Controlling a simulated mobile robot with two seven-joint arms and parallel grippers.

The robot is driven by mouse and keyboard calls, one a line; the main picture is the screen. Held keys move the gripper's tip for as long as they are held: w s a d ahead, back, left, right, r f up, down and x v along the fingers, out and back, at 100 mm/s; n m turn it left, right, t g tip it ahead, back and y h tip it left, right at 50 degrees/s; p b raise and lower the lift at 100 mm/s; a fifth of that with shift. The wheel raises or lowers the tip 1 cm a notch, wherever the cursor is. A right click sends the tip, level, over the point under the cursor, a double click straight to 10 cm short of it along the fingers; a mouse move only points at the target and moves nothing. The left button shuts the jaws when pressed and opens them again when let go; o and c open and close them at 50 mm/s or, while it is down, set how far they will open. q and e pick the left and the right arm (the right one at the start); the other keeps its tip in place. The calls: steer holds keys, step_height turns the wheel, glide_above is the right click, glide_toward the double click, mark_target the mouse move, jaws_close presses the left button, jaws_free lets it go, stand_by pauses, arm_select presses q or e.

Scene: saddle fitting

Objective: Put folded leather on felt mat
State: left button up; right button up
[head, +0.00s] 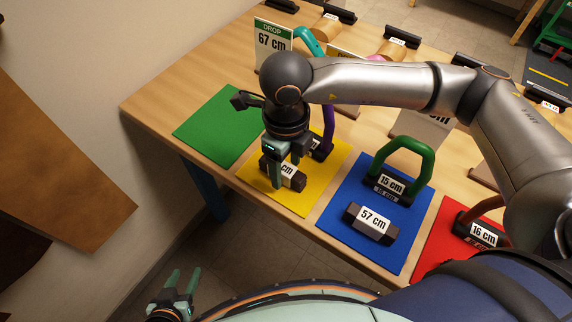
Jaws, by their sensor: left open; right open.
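I cannot pick out with certainty which piece is the folded leather. Coloured mats lie along the table's near edge: green (222,127), yellow (309,201), blue (337,235) and red (433,257). The green mat shows no object on it. A dark block with a white label (297,183) lies on the yellow mat, partly hidden by my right gripper (284,176). That gripper points down at the block with open fingers; contact is unclear. A similar dark block labelled 57 cm (372,223) lies on the blue mat. My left gripper (184,284) is open and empty, low in front of the table.
A green arch labelled 15 cm (404,150) stands at the blue mat's back; a purple arch (329,125) stands behind the yellow mat. A DROP 67 cm sign (272,45) stands behind the green mat. My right arm hides much of the table's back.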

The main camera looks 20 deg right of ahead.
mark_target(286, 169)
step_height(286, 169, up, 11)
steer(key=shift+r, duration=0.15)
stand_by(0.4)
